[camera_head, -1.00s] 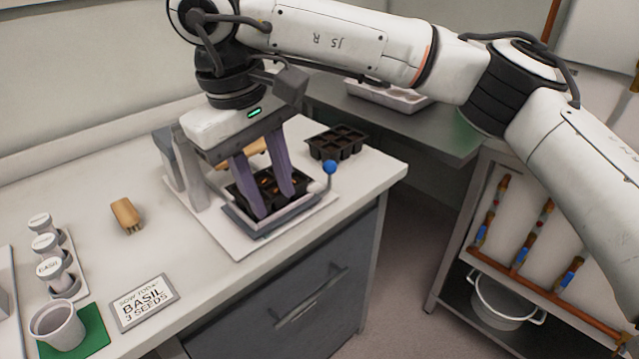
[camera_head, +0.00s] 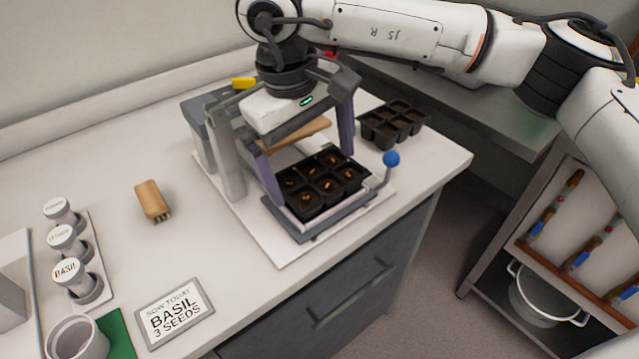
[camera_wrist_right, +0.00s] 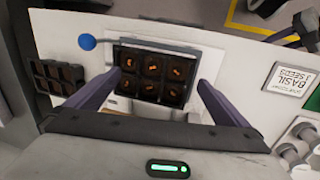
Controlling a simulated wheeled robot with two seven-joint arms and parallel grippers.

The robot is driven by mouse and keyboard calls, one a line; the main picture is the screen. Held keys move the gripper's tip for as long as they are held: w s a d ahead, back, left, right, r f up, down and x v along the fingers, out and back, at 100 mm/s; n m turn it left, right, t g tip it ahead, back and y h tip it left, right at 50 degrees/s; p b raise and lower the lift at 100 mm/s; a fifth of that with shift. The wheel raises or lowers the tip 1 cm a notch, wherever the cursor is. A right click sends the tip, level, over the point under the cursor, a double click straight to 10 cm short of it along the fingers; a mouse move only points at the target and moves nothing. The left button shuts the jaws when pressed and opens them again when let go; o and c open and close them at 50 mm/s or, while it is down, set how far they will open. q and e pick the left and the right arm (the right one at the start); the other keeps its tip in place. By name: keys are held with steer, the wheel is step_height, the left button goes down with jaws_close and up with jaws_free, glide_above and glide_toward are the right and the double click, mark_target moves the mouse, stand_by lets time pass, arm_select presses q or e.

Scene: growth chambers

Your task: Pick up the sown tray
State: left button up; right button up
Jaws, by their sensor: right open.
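The sown tray (camera_head: 322,190) is a black tray of several cells with dark soil and small orange-brown seeds. It sits in a grey cradle (camera_head: 318,227) of a bench station with a blue-knobbed lever (camera_head: 391,159). My right gripper (camera_head: 313,178) is open and empty above the tray, pointing down. Its purple fingers are spread wide, one towards each end of the tray. In the right wrist view the tray (camera_wrist_right: 153,72) lies between the fingertips (camera_wrist_right: 158,78), with no visible contact.
A second black tray (camera_head: 393,124) stands behind at the bench's right corner. A wooden brush (camera_head: 152,200), labelled seed vials (camera_head: 68,242), a "BASIL 3 SEEDS" card (camera_head: 175,312) and a cup (camera_head: 77,340) on a green mat stand left. The station's grey upright (camera_head: 226,150) is close to the gripper.

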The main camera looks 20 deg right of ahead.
mark_target(318, 182)
steer(key=f, duration=0.2)
steer(key=d+f, duration=0.1)
steer(key=f, duration=0.1)
steer(key=shift+s, duration=0.1)
steer(key=c, duration=1.4)
steer(key=shift+o, duration=0.2)
